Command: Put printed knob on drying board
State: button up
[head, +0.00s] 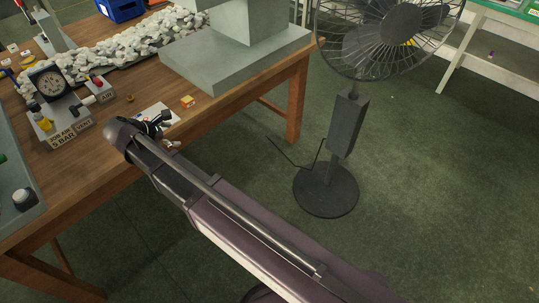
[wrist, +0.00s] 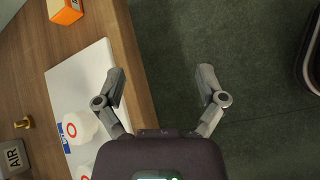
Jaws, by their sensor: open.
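My gripper (wrist: 162,78) is open and empty, with the table's edge and the floor showing between its fingers in the wrist view. In the head view my gripper (head: 156,127) is at the table's front edge, close to a white board. That white board (wrist: 82,75) lies left of the fingers in the wrist view; part of it shows in the head view (head: 160,110). A white knob with a red printed ring (wrist: 77,127) is on the board, beside the left finger. A second white knob (wrist: 83,172) is partly hidden by my wrist. I cannot tell whether this is the drying board.
A gauge box (head: 62,118) stands left, and the printer's grey base (head: 235,65) behind. A pile of white pieces (head: 110,55) lies at the back. A fan (head: 345,125) stands right of the table (head: 250,95).

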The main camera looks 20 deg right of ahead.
jog(key=s+d+f+m+g+y, duration=0.2)
jog(key=s+d+m, duration=0.2)
jog(key=d, duration=0.6)
jog(key=s+d+f+m+g+y, duration=0.1)
jog(key=s+d+f+m+y, duration=0.1)
jog(key=d+m, duration=0.7)
jog(key=s+d+f+m+g+y, duration=0.2)
jog(key=s+d+m, duration=0.4)
jog(key=d, duration=0.5)
jog(key=shift+m+g+y, duration=0.3)
jog(key=shift+m+y, duration=0.2)
jog(key=shift+y, duration=0.3)
jog(key=shift+r, duration=0.1)
notch_tip(320, 180, up, 20)
jog(key=p, duration=1.9)
jog(key=shift+f+p, duration=0.2)
jog(key=shift+p, duration=0.2)
